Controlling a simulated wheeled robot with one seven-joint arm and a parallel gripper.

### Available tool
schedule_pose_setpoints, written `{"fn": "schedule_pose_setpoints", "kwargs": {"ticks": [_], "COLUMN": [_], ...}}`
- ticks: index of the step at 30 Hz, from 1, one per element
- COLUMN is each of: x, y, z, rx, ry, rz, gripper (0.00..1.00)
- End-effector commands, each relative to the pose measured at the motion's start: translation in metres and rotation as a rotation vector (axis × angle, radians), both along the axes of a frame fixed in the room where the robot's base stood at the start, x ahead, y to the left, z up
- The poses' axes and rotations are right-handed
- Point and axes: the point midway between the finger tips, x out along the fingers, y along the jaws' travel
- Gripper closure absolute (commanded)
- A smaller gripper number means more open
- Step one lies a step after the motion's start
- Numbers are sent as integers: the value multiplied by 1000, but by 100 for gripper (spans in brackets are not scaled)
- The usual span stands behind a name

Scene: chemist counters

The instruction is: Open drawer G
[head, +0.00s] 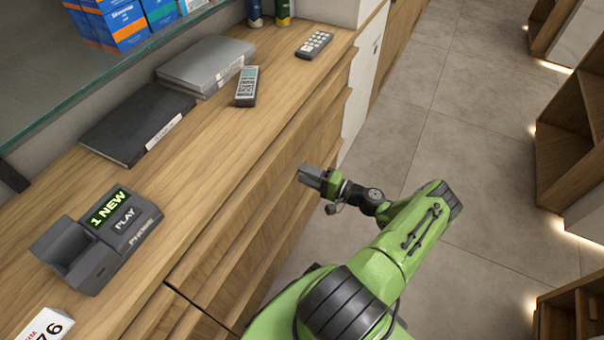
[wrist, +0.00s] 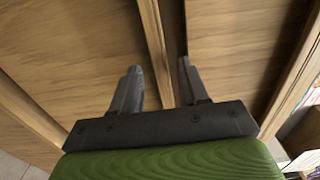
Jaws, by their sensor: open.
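The wooden counter holds a stack of drawer fronts (head: 262,215) below its top in the head view. No letter shows on them, so I cannot tell which one is drawer G. My gripper (head: 312,176) is in front of these fronts, at the counter's aisle side, open and with nothing held. In the wrist view, my gripper's two dark fingers (wrist: 157,70) stand apart, one on each side of a light wooden edge (wrist: 153,35). A dark gap runs along the right of that edge. I cannot tell whether the fingers touch the wood.
The countertop (head: 215,145) holds an answering machine (head: 110,225), binders (head: 205,66), a cordless phone (head: 247,86) and a remote-like keypad (head: 314,45). Open grey floor (head: 470,150) lies right of my arm, with wooden shelf units (head: 572,140) beyond.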

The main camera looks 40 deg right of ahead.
Motion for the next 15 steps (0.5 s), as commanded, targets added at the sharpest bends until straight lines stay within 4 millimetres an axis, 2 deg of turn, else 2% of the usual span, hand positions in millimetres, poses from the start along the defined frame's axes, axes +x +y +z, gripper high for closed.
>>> {"fn": "schedule_pose_setpoints", "kwargs": {"ticks": [4,12,15], "x": [15,17,17], "y": [6,6,6], "z": [-1,0,0], "rx": [0,0,0], "ry": [1,0,0], "rz": [1,-1,-1], "gripper": [56,56,71]}}
